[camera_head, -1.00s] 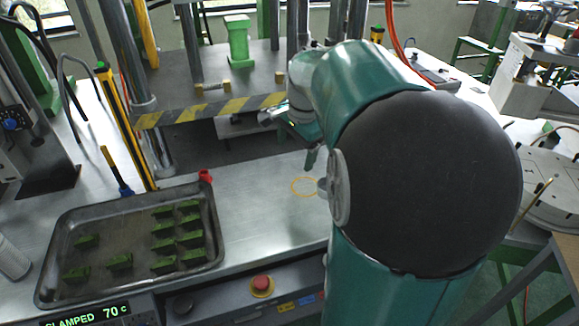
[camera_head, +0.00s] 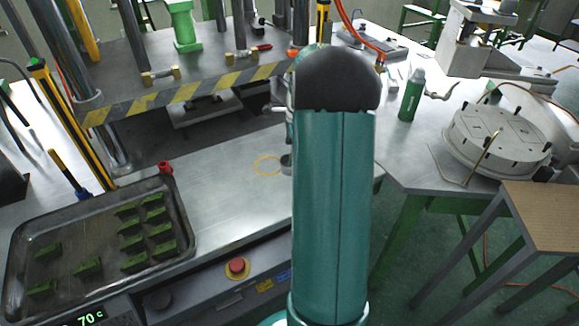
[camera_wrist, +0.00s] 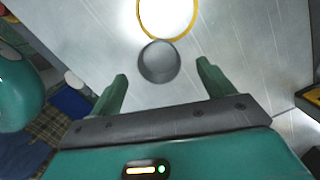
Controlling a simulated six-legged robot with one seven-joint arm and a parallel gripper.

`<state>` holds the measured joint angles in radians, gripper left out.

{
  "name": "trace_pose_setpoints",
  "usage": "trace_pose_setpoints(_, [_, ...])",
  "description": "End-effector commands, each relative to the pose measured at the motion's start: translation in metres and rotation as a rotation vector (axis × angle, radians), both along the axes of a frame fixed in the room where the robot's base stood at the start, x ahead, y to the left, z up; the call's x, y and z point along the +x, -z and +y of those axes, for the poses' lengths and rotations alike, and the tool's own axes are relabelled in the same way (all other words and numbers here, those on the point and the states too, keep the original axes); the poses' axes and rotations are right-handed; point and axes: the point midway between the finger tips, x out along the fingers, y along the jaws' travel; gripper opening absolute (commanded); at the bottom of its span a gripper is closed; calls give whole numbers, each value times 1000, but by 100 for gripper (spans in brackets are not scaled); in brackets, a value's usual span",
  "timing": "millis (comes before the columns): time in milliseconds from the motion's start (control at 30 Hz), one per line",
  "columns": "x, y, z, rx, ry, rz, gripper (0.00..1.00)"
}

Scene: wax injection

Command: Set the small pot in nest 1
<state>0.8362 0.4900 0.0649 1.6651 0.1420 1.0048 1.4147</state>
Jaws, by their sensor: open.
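A small grey round pot (camera_wrist: 158,62) stands on the metal bench in the wrist view, just beyond and between the fingertips of my gripper (camera_wrist: 162,72). My gripper is open and empty, with one finger on each side of the pot and clear of it. In the head view the pot (camera_head: 286,163) is partly hidden behind my arm, which also hides my gripper. A yellow ring (camera_head: 267,157) is marked on the bench beside the pot; in the wrist view the ring (camera_wrist: 140,26) nearly touches it. No label reading nest 1 is visible.
A metal tray (camera_head: 187,258) with several green pieces lies at the left. A striped press edge (camera_head: 190,92) stands behind the bench. A green bottle (camera_head: 411,97) and a round plate fixture (camera_head: 497,140) stand on the right table. The bench between tray and ring is clear.

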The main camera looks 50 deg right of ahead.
Motion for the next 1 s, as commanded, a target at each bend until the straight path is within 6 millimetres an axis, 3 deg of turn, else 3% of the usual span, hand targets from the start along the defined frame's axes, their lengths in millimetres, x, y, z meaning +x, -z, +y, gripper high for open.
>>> trace_pose_setpoints(167, [0, 13, 1, 1, 1, 1, 81])
trace_pose_setpoints(500, [1, 57, 5, 0, -1, 1, 81])
trace_pose_setpoints(733, [2, 59, 5, -2, -2, 0, 81])
trace_pose_setpoints(767, [2, 59, 5, -2, -2, 0, 79])
trace_pose_setpoints(1000, [2, 59, 5, -2, -2, 0, 32])
